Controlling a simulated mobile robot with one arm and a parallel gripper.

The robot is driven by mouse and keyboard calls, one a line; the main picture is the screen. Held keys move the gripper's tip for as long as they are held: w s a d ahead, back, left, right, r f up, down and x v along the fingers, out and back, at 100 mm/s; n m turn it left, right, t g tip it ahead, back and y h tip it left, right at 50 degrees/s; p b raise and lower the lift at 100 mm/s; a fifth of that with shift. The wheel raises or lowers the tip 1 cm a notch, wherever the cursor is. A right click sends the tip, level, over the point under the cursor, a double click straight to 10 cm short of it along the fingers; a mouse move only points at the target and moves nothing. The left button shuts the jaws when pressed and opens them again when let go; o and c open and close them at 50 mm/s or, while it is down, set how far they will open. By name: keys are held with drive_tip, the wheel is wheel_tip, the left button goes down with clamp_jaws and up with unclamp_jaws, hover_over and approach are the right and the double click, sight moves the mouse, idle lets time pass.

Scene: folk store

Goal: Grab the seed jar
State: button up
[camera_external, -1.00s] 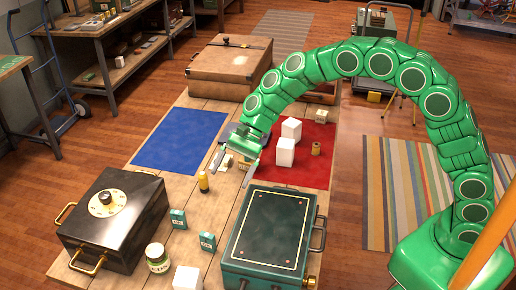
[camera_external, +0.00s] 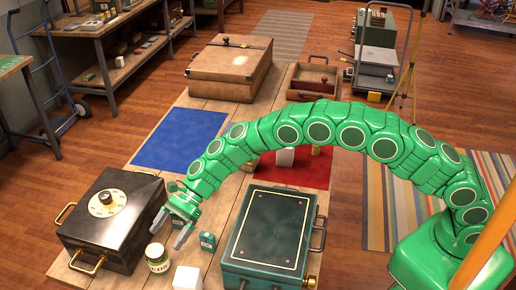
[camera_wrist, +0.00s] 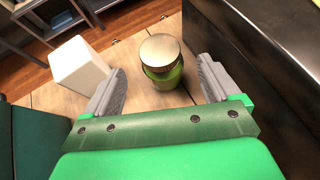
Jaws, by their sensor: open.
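The seed jar (camera_external: 157,258) is a small round jar with a pale, printed label and a lid. It stands upright on the wooden table between the black box and a white block. In the wrist view the jar (camera_wrist: 161,62) shows a brass-coloured lid and a green body, beyond my fingertips and roughly centred between them. My gripper (camera_external: 170,230) is open and empty, just above and behind the jar in the external view. In the wrist view my gripper (camera_wrist: 160,85) shows its two grey fingers spread apart, with the jar not between the pads.
The black box with a dial (camera_external: 110,215) stands close on the jar's left. A white block (camera_external: 187,279) and a small teal box (camera_external: 208,242) stand to its right. The dark green case (camera_external: 268,235) is farther right. The blue mat (camera_external: 180,139) is clear.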

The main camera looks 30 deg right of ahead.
sight(152, 258)
drive_tip(key=shift+x, duration=4.3)
drive_tip(key=shift+w+r, duration=0.1)
drive_tip(key=c, duration=1.2)
